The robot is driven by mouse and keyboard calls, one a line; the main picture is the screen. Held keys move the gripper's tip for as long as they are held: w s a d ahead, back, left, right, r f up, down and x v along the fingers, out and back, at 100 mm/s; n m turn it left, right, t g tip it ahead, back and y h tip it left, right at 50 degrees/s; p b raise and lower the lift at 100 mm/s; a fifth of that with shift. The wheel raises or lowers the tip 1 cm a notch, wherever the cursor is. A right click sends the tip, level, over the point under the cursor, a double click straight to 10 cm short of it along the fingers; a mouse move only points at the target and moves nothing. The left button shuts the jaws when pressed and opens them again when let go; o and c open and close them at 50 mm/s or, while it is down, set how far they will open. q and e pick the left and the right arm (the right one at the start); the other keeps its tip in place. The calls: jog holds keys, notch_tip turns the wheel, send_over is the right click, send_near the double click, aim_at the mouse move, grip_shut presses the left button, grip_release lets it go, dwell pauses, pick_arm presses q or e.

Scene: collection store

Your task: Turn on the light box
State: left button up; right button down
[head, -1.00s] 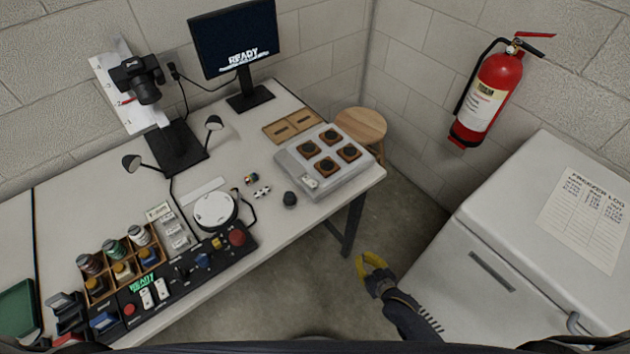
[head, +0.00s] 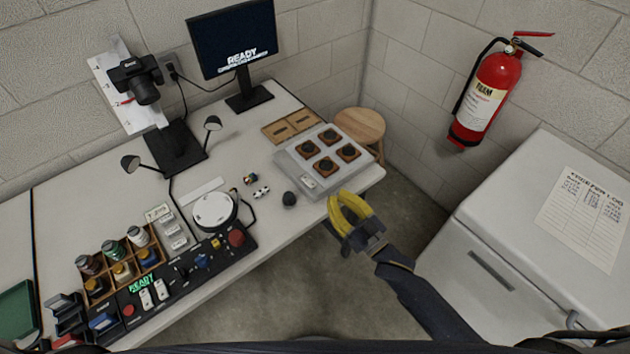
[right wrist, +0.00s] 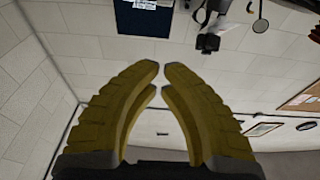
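The light box (head: 282,160) is a pale grey slab on the right end of the table. Several brown square frames with dark round centres lie on its top. A small pale switch-like part (head: 308,183) sits at its near left corner; its setting is too small to read. My left gripper is not in view.
A dark grey knob-like object (head: 289,199) and small parts lie left of the box. A control panel (head: 185,272) with buttons runs along the front edge. A wooden stool (head: 361,124) stands behind, a white freezer (head: 470,240) at right. Floor between is open.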

jog(key=shift+w, duration=0.1)
notch_tip(320, 180, up, 2)
send_over(316, 192)
jog(key=shift+w+a, duration=0.25)
jog(key=shift+w, duration=0.15)
notch_tip(316, 192, down, 2)
jog(key=shift+f, duration=0.1)
jog(key=shift+s+d+f, duration=0.1)
jog(key=shift+s+f, duration=0.05)
jog(key=shift+f, duration=0.8)
jog(key=shift+s+d+f, duration=0.15)
jog(key=shift+s+f, duration=0.05)
jog(key=shift+f, duration=0.4)
jog(key=shift+r, duration=0.1)
